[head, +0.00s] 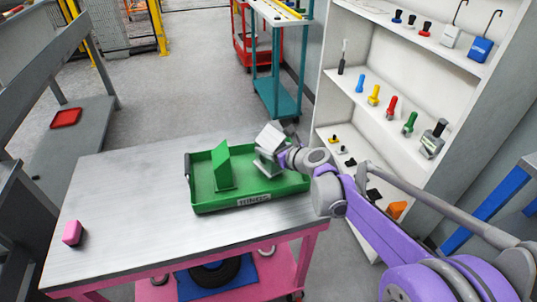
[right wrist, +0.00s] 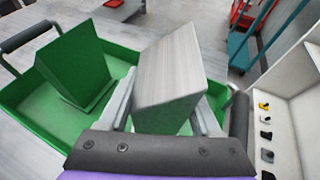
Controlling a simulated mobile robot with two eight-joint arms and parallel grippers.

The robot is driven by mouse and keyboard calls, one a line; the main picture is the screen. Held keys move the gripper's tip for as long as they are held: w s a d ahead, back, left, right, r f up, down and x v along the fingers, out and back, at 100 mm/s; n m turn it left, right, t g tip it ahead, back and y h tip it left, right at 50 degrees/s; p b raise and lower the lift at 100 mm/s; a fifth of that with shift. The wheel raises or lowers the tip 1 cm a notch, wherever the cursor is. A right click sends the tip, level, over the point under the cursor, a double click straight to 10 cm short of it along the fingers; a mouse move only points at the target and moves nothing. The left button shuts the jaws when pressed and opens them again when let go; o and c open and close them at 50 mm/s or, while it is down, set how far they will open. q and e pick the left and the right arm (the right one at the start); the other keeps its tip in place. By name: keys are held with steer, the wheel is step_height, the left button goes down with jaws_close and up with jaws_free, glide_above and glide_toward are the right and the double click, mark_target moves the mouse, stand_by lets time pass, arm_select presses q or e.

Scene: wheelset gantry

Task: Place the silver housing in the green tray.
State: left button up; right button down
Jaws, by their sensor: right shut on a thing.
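The green tray (head: 268,190) lies on the grey-topped table, near its right end. A silver housing (head: 270,138) is between the fingers of my right gripper (head: 268,160), which is shut on it over the right part of the tray. In the right wrist view the silver housing (right wrist: 172,68) stands between the two fingers (right wrist: 165,110), with the tray floor behind and below it. I cannot tell whether its underside touches the tray. A green wedge-shaped housing (head: 221,168) stands in the left part of the tray, apart from the silver one. My left gripper is not in view.
A pink block (head: 72,232) sits at the table's (head: 120,205) front left; the tabletop between it and the tray is clear. A white shelf unit (head: 375,50) with several tools stands at the right.

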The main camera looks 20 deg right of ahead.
steer(key=shift+f, duration=1.3)
steer(key=shift+f, duration=0.1)
steer(key=shift+c, duration=0.4)
jaws_free()
